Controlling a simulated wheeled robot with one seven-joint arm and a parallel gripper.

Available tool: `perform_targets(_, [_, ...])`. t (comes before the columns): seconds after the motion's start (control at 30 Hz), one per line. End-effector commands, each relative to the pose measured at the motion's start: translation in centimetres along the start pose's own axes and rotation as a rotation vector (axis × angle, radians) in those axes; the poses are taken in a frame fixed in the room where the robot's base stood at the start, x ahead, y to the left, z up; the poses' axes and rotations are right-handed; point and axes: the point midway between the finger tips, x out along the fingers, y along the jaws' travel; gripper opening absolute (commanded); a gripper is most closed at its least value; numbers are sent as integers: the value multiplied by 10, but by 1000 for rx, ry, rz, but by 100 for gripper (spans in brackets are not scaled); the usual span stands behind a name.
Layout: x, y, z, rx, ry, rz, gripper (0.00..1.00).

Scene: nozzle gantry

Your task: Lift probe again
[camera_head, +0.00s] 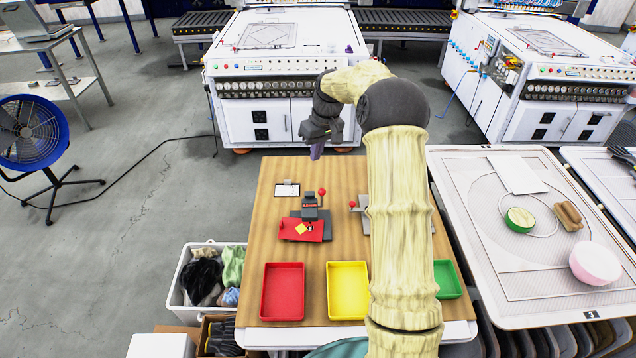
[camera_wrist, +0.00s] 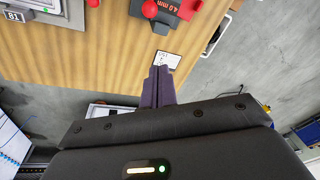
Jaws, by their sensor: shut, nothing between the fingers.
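A dark grey gauge stand (camera_head: 310,206) stands on the wooden table, with a red ball knob (camera_head: 322,192) at its upper right. The probe itself is too small to make out. A red plate (camera_head: 300,231) at its foot bears a small yellow piece (camera_head: 300,229).
A small white card (camera_head: 287,190) lies left of the stand. A second device with a red knob (camera_head: 353,205) stands at right, partly behind my arm. Red (camera_head: 283,291), yellow (camera_head: 347,290) and green (camera_head: 447,279) trays line the near side. White machines (camera_head: 290,75) stand beyond the table.

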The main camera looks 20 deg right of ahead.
Motion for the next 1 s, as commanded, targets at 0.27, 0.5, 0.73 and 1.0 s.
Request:
perform_targets(0.27, [13, 0, 0, -2, -3, -1, 0])
perform_targets(0.5, [50, -1, 0, -4, -5, -2, 0])
perform_targets(0.73, [91, -1, 0, -3, -5, -1, 0])
perform_targets(1.0, [88, 0, 24, -2, -2, 1, 0])
